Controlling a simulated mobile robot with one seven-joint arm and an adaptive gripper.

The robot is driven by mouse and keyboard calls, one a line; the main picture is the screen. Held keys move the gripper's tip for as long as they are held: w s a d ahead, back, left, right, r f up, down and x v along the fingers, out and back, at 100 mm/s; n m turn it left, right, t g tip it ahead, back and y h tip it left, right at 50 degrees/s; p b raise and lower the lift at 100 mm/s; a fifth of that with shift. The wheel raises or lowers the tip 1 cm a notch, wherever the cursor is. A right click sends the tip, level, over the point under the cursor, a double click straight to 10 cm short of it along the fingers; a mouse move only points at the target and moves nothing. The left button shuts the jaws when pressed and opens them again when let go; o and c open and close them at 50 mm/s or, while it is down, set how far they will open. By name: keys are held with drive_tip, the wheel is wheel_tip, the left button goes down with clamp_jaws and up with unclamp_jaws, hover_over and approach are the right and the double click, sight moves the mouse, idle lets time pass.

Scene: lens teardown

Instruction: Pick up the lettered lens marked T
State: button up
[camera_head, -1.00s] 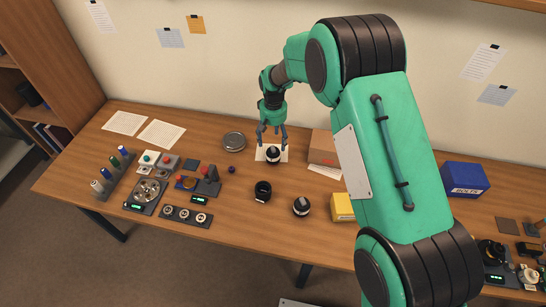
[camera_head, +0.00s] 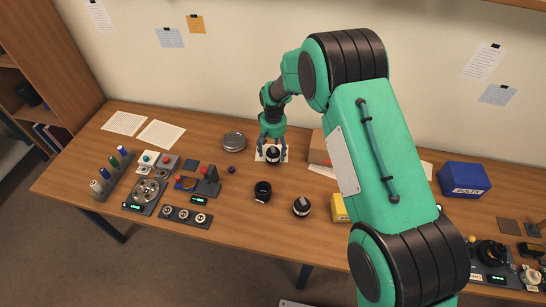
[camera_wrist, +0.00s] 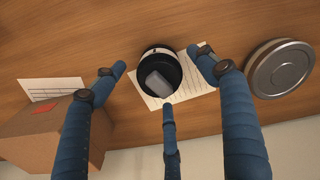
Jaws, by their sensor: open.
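A black, round lens (camera_head: 273,155) stands on a white sheet near the back of the table. In the wrist view the same lens (camera_wrist: 152,90) shows a pale rim and a grey blocky top. No letter can be read on it. My gripper (camera_head: 272,148) is over this lens, with its fingers open around it. In the wrist view the three blue fingers of my gripper (camera_wrist: 160,77) are spread about the lens, with no clear grip on it. Two other dark lens-like pieces, one ring-shaped (camera_head: 262,191) and one with a light top (camera_head: 302,207), stand nearer the front; their letters are unreadable.
A round metal tin (camera_head: 234,141) stands left of the gripper, and a cardboard box (camera_wrist: 75,135) stands on the other side. A blue bin (camera_head: 464,178) and a yellow bin (camera_head: 339,208) are to the right. Small devices crowd the table's left part.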

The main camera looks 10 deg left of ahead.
sight(273, 157)
drive_tip(key=shift+s+f+b, duration=0.15)
drive_tip(key=shift+f+b, duration=0.2)
drive_tip(key=shift+f, duration=2.05)
drive_tip(key=shift+r, duration=0.1)
drive_tip(key=c, duration=1.8)
drive_tip(key=shift+r+p, duration=0.65)
drive_tip(key=shift+r, duration=4.35)
